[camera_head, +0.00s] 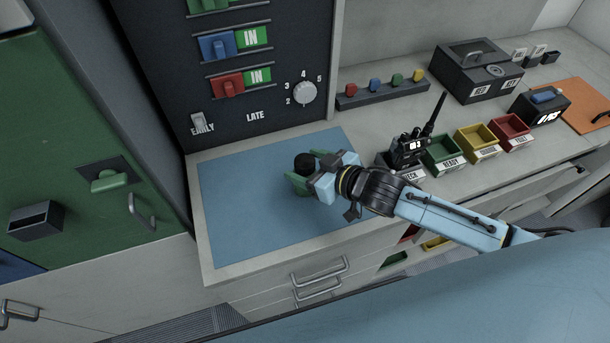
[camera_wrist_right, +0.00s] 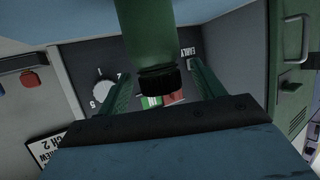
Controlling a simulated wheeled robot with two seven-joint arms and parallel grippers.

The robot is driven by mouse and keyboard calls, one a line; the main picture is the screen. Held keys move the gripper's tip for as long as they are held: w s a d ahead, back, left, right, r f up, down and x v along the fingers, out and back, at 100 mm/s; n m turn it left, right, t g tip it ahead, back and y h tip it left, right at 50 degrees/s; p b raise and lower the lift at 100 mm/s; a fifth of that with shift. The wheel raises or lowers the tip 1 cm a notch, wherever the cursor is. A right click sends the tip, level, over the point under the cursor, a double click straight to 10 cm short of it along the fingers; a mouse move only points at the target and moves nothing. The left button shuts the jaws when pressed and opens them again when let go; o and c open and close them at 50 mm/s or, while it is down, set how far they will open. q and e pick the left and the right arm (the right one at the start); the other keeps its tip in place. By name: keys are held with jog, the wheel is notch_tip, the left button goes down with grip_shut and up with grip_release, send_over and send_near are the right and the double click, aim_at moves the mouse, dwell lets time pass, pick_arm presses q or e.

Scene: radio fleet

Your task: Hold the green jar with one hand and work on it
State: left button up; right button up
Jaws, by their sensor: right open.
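The green jar with its black lid (camera_head: 305,162) stands on the blue mat (camera_head: 240,210), and my right gripper hides much of its body in the head view. In the right wrist view the jar's green body (camera_wrist_right: 148,35) and the dark ribbed lid (camera_wrist_right: 158,82) show between my two green fingers. My right gripper (camera_head: 311,172) is open around the jar, with a gap on each side in the wrist view. It also shows in the wrist view (camera_wrist_right: 162,85). My left gripper is not in view.
A dark panel with switches and a dial (camera_head: 304,92) rises behind the mat. A radio (camera_head: 408,147) stands right of my gripper, beside green (camera_head: 443,150), yellow (camera_head: 478,138) and red (camera_head: 511,129) bins. The mat around the jar is clear.

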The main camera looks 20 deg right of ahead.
jog(key=x, duration=0.3)
jog(key=shift+a, duration=0.1)
jog(key=c, duration=1.1)
